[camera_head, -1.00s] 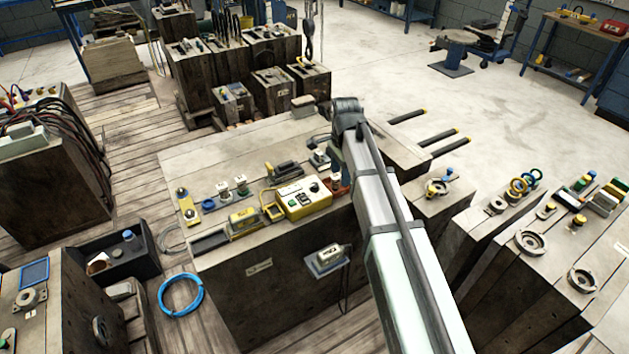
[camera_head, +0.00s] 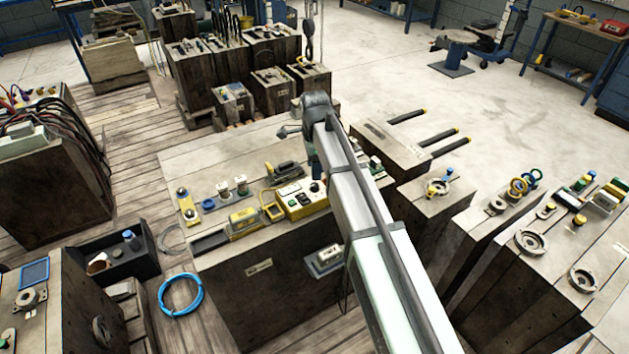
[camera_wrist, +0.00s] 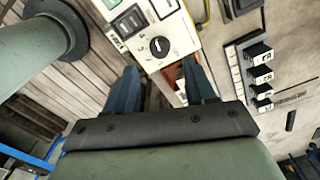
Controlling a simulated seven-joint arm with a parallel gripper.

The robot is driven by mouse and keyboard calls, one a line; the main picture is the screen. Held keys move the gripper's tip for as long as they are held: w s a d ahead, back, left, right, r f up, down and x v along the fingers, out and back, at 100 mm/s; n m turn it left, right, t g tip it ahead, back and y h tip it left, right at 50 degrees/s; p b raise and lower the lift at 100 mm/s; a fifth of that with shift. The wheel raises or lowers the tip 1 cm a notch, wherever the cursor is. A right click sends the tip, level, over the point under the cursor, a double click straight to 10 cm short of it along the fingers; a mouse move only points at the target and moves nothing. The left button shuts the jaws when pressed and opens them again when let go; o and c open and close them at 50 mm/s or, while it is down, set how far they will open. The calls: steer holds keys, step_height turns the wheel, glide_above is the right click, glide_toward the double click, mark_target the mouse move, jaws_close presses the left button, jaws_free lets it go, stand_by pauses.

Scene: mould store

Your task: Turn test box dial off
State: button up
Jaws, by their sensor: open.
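The yellow test box (camera_head: 293,205) with a pale top panel sits on the wooden block bench, partly hidden by my arm in the head view. Its black round dial (camera_head: 315,187) shows just left of my arm. In the wrist view the test box panel (camera_wrist: 150,30) is at the top, and the dial (camera_wrist: 159,46) carries a white pointer mark. My gripper (camera_wrist: 160,80) is open, with its two blue fingers apart below the dial in the picture. The fingers do not hold the dial. My gripper's fingertips are hidden in the head view.
A row of black-and-white switches (camera_wrist: 260,75) lies right of the box in the wrist view. A yellow device (camera_head: 243,221) and several small knobs stand left of the box. A white-topped unit (camera_head: 325,257) hangs on the bench front.

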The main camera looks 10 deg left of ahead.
mark_target(315, 185)
steer(key=shift+f, duration=3.1)
steer(key=shift+c, duration=0.4)
jaws_close()
